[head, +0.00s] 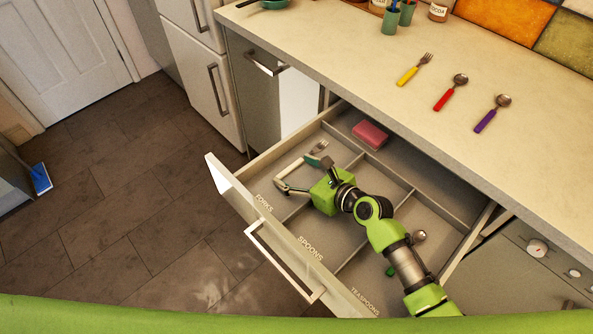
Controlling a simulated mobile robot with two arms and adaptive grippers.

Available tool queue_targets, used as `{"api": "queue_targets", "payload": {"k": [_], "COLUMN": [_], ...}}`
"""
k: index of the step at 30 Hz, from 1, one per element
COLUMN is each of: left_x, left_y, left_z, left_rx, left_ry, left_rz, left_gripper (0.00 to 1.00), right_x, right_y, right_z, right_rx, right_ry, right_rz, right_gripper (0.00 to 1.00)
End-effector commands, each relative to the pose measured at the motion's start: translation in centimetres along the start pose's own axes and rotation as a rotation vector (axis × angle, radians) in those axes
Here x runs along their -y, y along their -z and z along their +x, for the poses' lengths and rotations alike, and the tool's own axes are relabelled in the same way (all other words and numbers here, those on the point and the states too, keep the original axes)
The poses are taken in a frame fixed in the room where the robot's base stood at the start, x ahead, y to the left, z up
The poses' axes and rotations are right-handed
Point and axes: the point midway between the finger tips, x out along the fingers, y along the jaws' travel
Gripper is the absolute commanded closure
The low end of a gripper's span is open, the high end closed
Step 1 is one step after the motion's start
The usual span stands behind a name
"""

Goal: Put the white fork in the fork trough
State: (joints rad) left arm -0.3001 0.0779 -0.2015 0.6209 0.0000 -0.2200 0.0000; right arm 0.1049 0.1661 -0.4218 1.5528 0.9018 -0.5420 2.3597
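The white fork (291,168) shows at the left of the open drawer, its pale handle toward the drawer front and its metal tines toward the back. It appears to lie in the fork trough (262,178), the compartment behind the FORKS label. My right gripper (297,174) reaches over this trough with its fingers spread wide, one near each end of the handle. The fork does not look pinched between them. Whether a fingertip touches it is unclear. A teal patch beside the fork's neck is too small to identify. My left gripper is out of view.
Dividers separate the SPOONS and TEASPOONS troughs; a spoon (419,236) lies at the right. A pink block (370,134) sits in the back compartment. On the counter (350,60) lie a yellow fork (414,70), a red spoon (450,92) and a purple spoon (492,113).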

Motion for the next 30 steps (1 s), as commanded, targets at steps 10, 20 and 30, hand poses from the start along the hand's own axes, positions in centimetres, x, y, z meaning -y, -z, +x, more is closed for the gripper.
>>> {"api": "queue_targets", "payload": {"k": [10,20,30], "left_x": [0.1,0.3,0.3], "left_y": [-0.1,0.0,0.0], "left_z": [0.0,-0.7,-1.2], "left_rx": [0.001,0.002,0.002], "left_ry": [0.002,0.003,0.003], "left_rz": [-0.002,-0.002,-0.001], "left_gripper": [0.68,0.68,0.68], "right_x": [0.0,0.0,0.0], "right_y": [0.0,-0.3,-0.2], "right_z": [0.0,-3.4,-10.2], "right_rx": [0.000,-0.002,-0.001], "right_ry": [0.000,0.000,0.000], "right_rz": [0.000,0.000,0.000], "right_gripper": [0.14,0.14,0.14]}}
